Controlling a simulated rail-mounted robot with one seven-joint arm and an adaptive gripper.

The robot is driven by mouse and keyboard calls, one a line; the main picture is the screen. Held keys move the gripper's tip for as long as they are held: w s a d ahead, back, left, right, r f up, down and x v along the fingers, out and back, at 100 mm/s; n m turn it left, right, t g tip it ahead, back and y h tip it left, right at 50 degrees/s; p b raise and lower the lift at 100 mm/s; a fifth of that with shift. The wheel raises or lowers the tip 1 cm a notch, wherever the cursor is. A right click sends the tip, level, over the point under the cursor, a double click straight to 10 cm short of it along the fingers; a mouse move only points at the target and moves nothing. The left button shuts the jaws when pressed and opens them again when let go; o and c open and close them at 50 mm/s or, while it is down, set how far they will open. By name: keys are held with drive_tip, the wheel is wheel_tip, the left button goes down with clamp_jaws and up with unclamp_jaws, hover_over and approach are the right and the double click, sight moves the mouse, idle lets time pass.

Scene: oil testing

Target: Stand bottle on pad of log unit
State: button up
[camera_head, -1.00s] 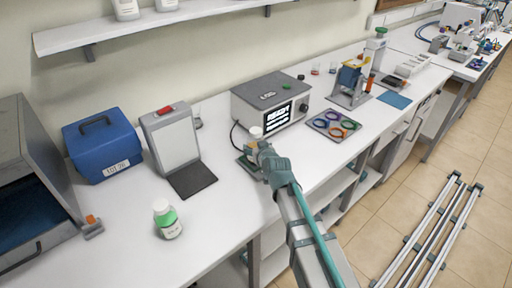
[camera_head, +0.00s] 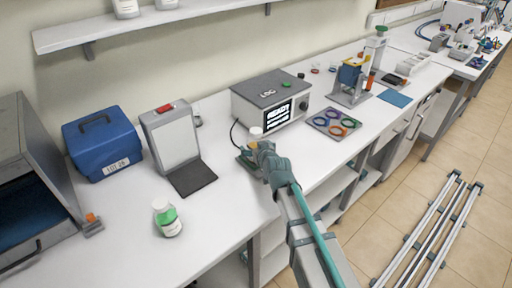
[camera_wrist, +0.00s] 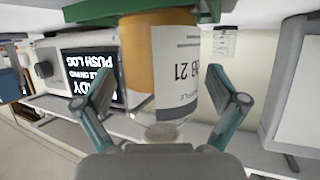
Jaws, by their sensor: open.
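The bottle has an orange-amber body, a white label and a pale cap. In the wrist view, which is upside down, the bottle (camera_wrist: 175,70) stands upright with its base at the green pad (camera_wrist: 90,12). In the head view its cap (camera_head: 256,132) shows above my gripper (camera_head: 254,150), and the pad (camera_head: 244,164) is partly hidden. The log unit (camera_head: 268,92) is a grey box right behind, its lit screen (camera_wrist: 88,75) reading ready and push log. My gripper (camera_wrist: 160,85) is open around the bottle, with a finger apart from it on each side.
A clipboard-like stand (camera_head: 172,140) with a dark mat (camera_head: 193,178) and a blue case (camera_head: 102,145) are left of my gripper. A tray of coloured rings (camera_head: 334,124) lies to the right.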

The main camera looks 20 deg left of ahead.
drive_tip(key=shift+r, duration=0.15)
drive_tip(key=b+v, duration=0.2)
drive_tip(key=v, duration=1)
drive_tip(key=shift+b, duration=0.4)
